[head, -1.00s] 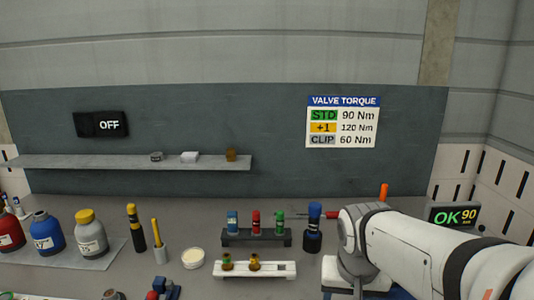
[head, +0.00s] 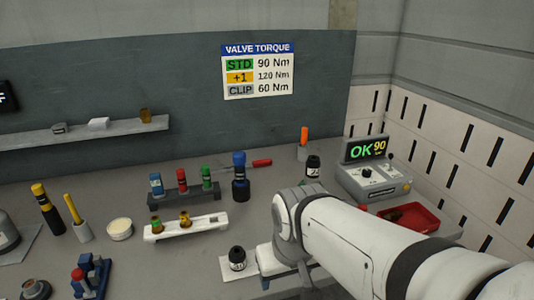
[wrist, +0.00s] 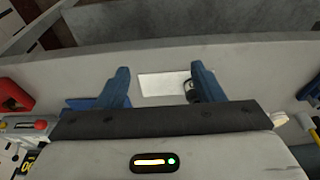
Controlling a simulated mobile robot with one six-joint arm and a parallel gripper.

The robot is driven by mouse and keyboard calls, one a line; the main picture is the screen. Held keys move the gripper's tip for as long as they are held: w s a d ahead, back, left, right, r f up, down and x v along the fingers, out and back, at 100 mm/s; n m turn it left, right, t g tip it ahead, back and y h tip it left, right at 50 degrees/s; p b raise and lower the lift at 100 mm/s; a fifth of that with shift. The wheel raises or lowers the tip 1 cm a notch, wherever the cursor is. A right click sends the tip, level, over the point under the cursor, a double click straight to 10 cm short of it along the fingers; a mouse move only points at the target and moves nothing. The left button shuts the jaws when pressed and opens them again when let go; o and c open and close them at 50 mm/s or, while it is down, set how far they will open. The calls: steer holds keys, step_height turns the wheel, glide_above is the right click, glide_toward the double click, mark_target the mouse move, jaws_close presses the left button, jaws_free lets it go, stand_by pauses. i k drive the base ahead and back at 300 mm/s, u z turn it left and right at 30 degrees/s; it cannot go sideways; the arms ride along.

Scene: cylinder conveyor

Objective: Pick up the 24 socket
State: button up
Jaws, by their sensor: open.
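A short black socket (head: 237,258) stands on a white pad (head: 225,270) near the front of the bench in the head view. Its marking is too small to read. A second black socket-like piece (head: 313,168) with a white label stands further back; the label seems to start with 2. In the wrist view my gripper (wrist: 160,85) has its two blue fingers wide apart with nothing between them. The white pad (wrist: 160,86) shows beyond the fingers, and a dark round piece (wrist: 190,88) on it is partly hidden by the right finger.
A grey rack (head: 172,200) holds blue, red and green sockets; a white rack (head: 215,222) stands before it. A blue-topped black tool (head: 240,180), a tester reading OK 90 (head: 368,150) and a red tray (head: 428,216) stand around. My arm covers the right front.

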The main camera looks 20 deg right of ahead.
mark_target(313, 165)
steer(key=u, duration=2.05)
steer(key=k, duration=1.05)
steer(key=z, duration=1.45)
steer(key=i, duration=1)
steer(key=z, duration=0.05)
